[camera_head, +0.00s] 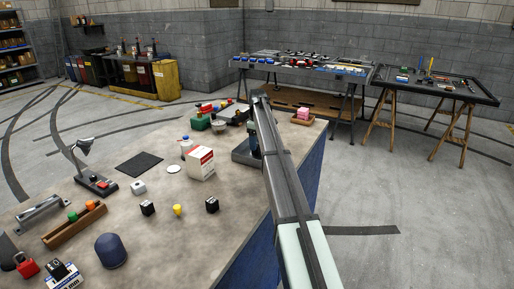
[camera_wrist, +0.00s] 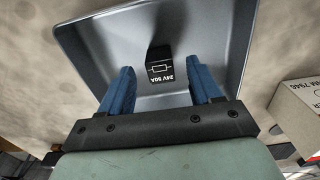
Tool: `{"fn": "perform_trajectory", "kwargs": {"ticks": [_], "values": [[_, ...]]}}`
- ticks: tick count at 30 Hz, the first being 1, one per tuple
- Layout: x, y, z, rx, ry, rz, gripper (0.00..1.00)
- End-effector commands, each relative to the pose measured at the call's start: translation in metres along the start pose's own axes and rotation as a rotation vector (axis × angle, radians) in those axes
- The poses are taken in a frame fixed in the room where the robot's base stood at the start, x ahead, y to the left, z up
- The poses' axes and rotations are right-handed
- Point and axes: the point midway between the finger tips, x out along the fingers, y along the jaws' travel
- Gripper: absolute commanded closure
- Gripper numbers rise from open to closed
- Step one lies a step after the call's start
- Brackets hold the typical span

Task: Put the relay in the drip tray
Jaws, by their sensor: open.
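The drip tray (camera_wrist: 232,25) is a grey, shallow, square-cornered tray. It also shows in the head view (camera_head: 241,154), partly hidden behind my arm. A black relay (camera_wrist: 160,72) marked "24V 50A" is inside the tray, on its floor, in the wrist view. My gripper (camera_wrist: 160,84) has blue fingers spread apart over the tray, one on each side of the relay in the picture. Gaps show between the relay and both fingers. In the head view the relay in the tray is hidden.
A white box (camera_head: 201,164) stands left of the tray. Black cube-shaped parts (camera_head: 147,208) (camera_head: 212,204) and a yellow knob (camera_head: 177,210) are nearer on the bench. A green item (camera_head: 200,123) and a wooden tray with pink blocks (camera_head: 303,117) are farther back.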

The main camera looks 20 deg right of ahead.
Motion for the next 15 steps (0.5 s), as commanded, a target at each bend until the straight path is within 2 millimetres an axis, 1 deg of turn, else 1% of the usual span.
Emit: {"fn": "perform_trajectory", "kwargs": {"ticks": [1,6,12,15], "values": [[-0.012,0.001,-0.001,0.0,0.001,0.002,0.37],[-0.044,0.001,-0.001,0.0,0.001,0.002,0.37],[-0.073,0.001,-0.001,0.0,0.001,0.001,0.37],[-0.082,0.001,0.0,0.0,0.0,0.0,0.37]]}}
